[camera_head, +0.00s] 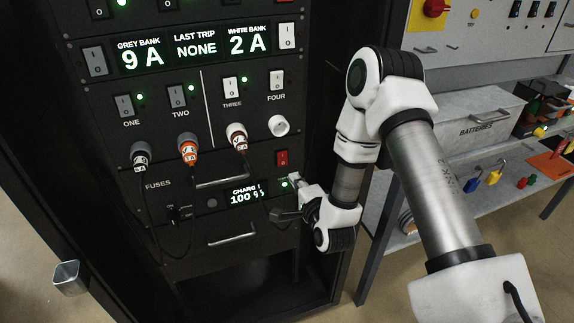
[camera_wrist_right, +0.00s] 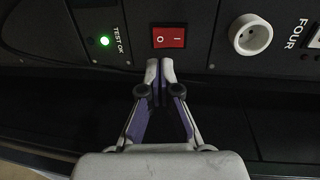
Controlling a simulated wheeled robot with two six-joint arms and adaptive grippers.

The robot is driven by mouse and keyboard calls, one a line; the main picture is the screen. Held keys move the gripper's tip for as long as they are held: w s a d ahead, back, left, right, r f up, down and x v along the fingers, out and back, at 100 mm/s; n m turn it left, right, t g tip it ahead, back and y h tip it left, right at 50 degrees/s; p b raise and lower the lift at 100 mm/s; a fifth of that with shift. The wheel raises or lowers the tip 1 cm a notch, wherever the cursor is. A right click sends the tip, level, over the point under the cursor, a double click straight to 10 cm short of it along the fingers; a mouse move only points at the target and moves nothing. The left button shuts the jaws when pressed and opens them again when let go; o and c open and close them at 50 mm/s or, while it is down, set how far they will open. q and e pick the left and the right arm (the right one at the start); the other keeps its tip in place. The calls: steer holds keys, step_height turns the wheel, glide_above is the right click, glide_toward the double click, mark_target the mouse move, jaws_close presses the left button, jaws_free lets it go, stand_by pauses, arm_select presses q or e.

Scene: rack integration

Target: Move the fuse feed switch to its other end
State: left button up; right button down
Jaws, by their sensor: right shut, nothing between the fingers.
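A red rocker switch (camera_head: 282,158) sits on the right side of the black panel, on the row marked FUSES; I take it for the fuse feed switch, though no label on it is readable. In the right wrist view the red rocker (camera_wrist_right: 168,38) shows its O at left and I at right; which end is pressed is unclear. My right gripper (camera_head: 293,178) is shut and empty in front of the panel, close to the red rocker. In the wrist view its fingertips (camera_wrist_right: 160,66) are just below the rocker's edge; contact cannot be told. My left gripper is not in view.
A lit green TEST OK lamp (camera_wrist_right: 104,40) and a round white socket (camera_wrist_right: 250,36) flank the rocker. Plugs with cables (camera_head: 188,147) hang at left. Panel handles (camera_head: 232,235) stick out. A bench with a batteries box (camera_head: 470,115) stands at right.

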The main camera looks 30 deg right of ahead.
mark_target(284, 163)
steer(key=p+x, duration=0.1)
steer(key=x, duration=0.6)
steer(key=shift+w, duration=0.1)
steer(key=shift+w+f+b, duration=0.1)
steer(key=shift+f+b, duration=0.4)
steer(key=shift+b, duration=0.45)
steer(key=shift+w+r+t, duration=0.1)
steer(key=shift+r+t, duration=0.2)
steer(key=shift+r, duration=0.05)
